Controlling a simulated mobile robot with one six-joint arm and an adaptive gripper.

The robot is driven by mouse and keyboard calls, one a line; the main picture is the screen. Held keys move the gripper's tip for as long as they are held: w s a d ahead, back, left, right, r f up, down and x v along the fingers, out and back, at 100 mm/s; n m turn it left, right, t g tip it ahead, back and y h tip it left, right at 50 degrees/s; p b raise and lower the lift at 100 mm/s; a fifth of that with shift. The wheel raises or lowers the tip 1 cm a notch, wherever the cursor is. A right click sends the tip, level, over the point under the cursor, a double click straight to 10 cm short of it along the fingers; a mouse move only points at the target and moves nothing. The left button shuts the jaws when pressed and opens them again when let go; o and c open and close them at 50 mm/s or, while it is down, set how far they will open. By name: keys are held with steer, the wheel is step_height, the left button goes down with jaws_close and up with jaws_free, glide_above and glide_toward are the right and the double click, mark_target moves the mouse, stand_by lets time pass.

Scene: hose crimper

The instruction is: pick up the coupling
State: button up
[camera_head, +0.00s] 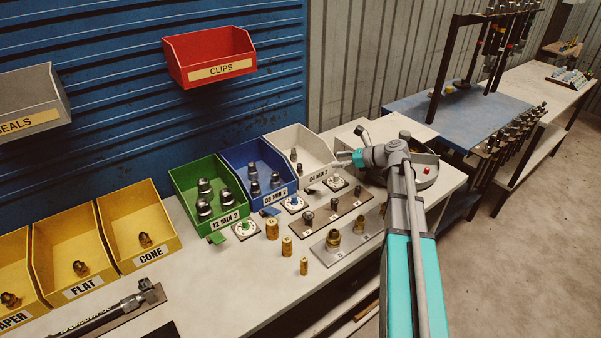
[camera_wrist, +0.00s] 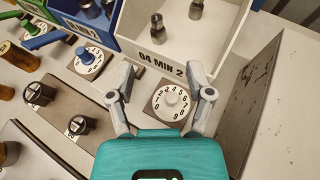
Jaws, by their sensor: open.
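Small metal couplings stand in the open-front bins; the pictures do not mark which one is meant. The white bin (camera_wrist: 222,45), labelled 04 MIN 2, holds two: a nearer coupling (camera_wrist: 157,29) and a farther coupling (camera_wrist: 196,9). The white bin (camera_head: 317,150) also shows in the head view. My gripper (camera_wrist: 162,72) is open and empty, its fingers spread in front of the white bin's label, above a white numbered dial (camera_wrist: 171,101). In the head view my gripper (camera_head: 350,157) is at the white bin's right side, partly hidden by my arm.
A blue bin (camera_head: 237,161) and a green bin (camera_head: 186,180) with more fittings stand to the left. Plates with dark plugs (camera_head: 308,216) and brass fittings (camera_head: 333,237) lie in front. A grey block (camera_wrist: 262,95) is close on the right.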

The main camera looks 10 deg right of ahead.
steer(key=b, duration=0.3)
glide_toward(301, 165)
steer(key=x, duration=0.3)
steer(key=shift+w, duration=0.35)
steer(key=shift+w+a, duration=0.2)
steer(key=shift+a, duration=0.15)
steer(key=shift+f, duration=0.1)
steer(key=shift+w+a+f+b, duration=0.25)
steer(key=shift+a+f+b, duration=0.1)
steer(key=shift+a+b, duration=0.2)
steer(key=shift+b+x, duration=0.75)
steer(key=shift+x, duration=1.2)
steer(key=shift+s, duration=0.15)
steer(key=shift+c, duration=0.3)
jaws_close()
